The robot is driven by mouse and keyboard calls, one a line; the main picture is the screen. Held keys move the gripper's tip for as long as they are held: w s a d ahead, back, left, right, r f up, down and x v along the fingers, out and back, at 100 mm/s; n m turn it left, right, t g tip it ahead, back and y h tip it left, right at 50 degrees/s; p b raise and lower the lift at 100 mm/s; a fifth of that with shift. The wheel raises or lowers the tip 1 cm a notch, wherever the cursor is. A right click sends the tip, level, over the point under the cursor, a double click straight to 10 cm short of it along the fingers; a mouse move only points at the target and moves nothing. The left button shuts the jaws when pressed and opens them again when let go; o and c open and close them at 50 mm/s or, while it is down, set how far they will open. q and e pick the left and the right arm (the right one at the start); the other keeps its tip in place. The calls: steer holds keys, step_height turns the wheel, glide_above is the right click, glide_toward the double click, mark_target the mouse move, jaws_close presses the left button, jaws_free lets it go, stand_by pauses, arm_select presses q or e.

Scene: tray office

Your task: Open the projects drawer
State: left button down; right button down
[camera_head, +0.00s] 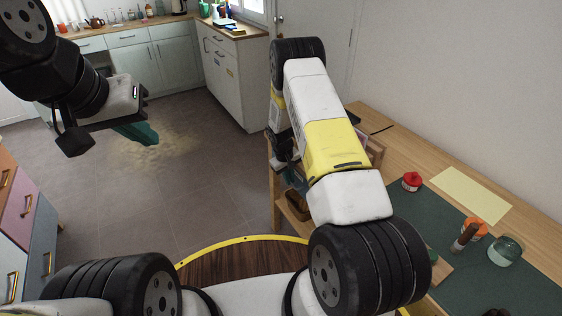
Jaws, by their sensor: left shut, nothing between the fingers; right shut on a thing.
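No label reading "projects" can be made out. At the left edge stands a cabinet with coloured fronts, among them a pink drawer (22,205) and a blue-grey front (42,247), with brass handles; all the fronts that show look closed. My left gripper (137,132), with teal fingers, is shut and empty above the floor, apart from that cabinet. My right arm reaches forward beside the desk. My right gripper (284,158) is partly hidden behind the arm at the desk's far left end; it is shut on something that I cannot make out.
The wooden desk (392,150) on the right has a green mat (455,275), a red-lidded jar (411,181), an orange cup (474,229), a glass jar (505,251) and yellow paper (471,194). A white cabinet (232,82) stands at the back. The middle floor is clear.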

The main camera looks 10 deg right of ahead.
stand_by(0.8)
steer(key=s+a, duration=0.4)
steer(key=a, duration=0.8)
steer(key=s+a, duration=0.5)
steer(key=a, duration=0.7)
steer(key=shift+a, duration=0.25)
steer(key=c, duration=1.5)
jaws_free()
steer(key=r, duration=0.2)
steer(key=a+r, duration=0.1)
steer(key=r, duration=0.4)
steer(key=shift+s+a+r, duration=0.15)
steer(key=shift+s+r, duration=0.1)
steer(key=shift+r, duration=0.1)
